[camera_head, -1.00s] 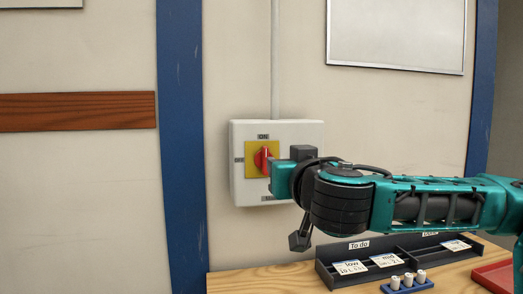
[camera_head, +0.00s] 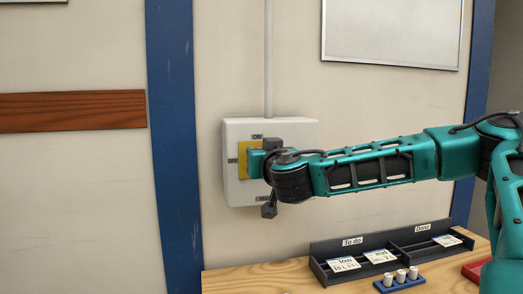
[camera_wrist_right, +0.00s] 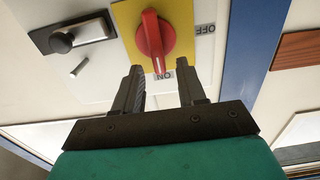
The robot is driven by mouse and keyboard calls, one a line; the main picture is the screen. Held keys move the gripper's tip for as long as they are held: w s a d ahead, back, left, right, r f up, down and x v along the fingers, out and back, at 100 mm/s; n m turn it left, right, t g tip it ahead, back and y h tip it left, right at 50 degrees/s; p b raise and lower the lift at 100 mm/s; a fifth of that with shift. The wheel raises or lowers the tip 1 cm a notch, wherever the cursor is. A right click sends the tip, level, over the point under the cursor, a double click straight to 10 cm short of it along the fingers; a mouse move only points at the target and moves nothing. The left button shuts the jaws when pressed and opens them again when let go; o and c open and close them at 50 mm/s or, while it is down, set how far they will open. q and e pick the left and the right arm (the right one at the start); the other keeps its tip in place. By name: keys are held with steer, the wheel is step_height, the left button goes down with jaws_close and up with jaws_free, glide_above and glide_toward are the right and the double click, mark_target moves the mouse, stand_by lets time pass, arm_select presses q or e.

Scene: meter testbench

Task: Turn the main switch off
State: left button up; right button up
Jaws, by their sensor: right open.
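The main switch is a red rotary knob (camera_wrist_right: 154,40) on a yellow plate (camera_wrist_right: 181,18), which also shows in the head view (camera_head: 242,160). The plate is on a white wall box (camera_head: 231,130). The knob's handle points toward the ON label (camera_wrist_right: 163,75). The OFF label (camera_wrist_right: 206,29) is a quarter turn away. My right gripper (camera_wrist_right: 159,72) is open, its two fingers on either side of the handle's ON end. I cannot tell whether they touch it. In the head view my right gripper (camera_head: 258,163) hides the knob. My left gripper is not in view.
A black latch (camera_wrist_right: 62,42) sits on the box beside the plate. Below the box, a wooden bench (camera_head: 245,280) holds a dark tray (camera_head: 325,278) with labelled cards and a blue holder (camera_head: 402,284) with white cylinders. A blue post (camera_head: 172,130) stands left of the box.

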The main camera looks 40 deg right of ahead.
steer(key=shift+w+d, duration=0.25)
steer(key=shift+w, duration=0.3)
steer(key=shift+c, duration=0.4)
jaws_close()
